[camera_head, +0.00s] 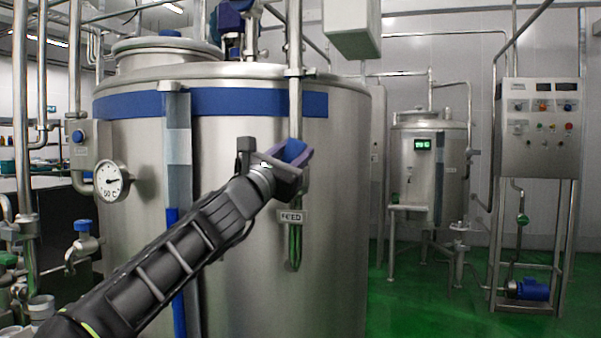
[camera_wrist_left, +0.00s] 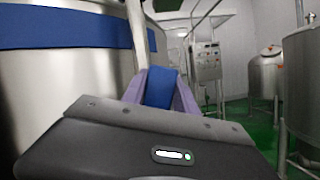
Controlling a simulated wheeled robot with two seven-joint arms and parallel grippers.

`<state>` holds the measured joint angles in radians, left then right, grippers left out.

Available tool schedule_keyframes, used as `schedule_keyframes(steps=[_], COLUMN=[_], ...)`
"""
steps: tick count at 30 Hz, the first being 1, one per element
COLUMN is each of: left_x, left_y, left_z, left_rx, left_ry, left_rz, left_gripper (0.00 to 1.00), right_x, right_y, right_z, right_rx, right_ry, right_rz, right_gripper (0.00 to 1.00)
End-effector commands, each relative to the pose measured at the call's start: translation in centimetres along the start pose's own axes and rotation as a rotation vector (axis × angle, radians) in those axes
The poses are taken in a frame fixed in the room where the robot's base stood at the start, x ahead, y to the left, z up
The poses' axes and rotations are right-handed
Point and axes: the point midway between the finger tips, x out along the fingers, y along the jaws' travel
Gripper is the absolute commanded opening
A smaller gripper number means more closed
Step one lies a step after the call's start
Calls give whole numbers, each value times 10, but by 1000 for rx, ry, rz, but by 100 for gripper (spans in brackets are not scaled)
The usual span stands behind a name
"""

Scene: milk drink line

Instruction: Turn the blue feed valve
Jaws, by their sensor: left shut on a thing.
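The blue feed valve handle (camera_head: 291,150) is on a vertical steel pipe at the front of the large tank, above a small FEED label (camera_head: 291,217). My left gripper (camera_head: 296,158) is at the handle, with its purple fingers shut on it. In the left wrist view the blue handle (camera_wrist_left: 160,88) shows between the two purple fingers (camera_wrist_left: 160,95). The gripper hides part of the handle and the valve body. My right gripper is in neither view.
The large steel tank (camera_head: 240,220) with a blue band stands right behind my left arm. A round gauge (camera_head: 111,180) and another blue-handled valve (camera_head: 82,227) are at the left. A control panel (camera_head: 541,125) and a smaller tank (camera_head: 429,165) stand at the right, with open green floor before them.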

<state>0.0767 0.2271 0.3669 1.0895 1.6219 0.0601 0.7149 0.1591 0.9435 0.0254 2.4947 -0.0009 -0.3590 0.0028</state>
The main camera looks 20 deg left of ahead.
Motion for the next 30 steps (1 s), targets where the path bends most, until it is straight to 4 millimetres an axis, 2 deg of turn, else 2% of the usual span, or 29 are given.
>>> schedule_keyframes(steps=[1,18,30], left_x=[-1,-1,-1], left_y=[-1,17,20], left_z=[-5,-7,-6], left_rx=[-34,-306,-347], left_ry=[1,4,5], left_rz=[11,126,143], left_gripper=[0,0,0], right_x=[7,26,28], right_y=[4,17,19], right_z=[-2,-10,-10], right_rx=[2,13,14], right_ry=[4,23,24], right_rz=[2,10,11], right_gripper=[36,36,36])
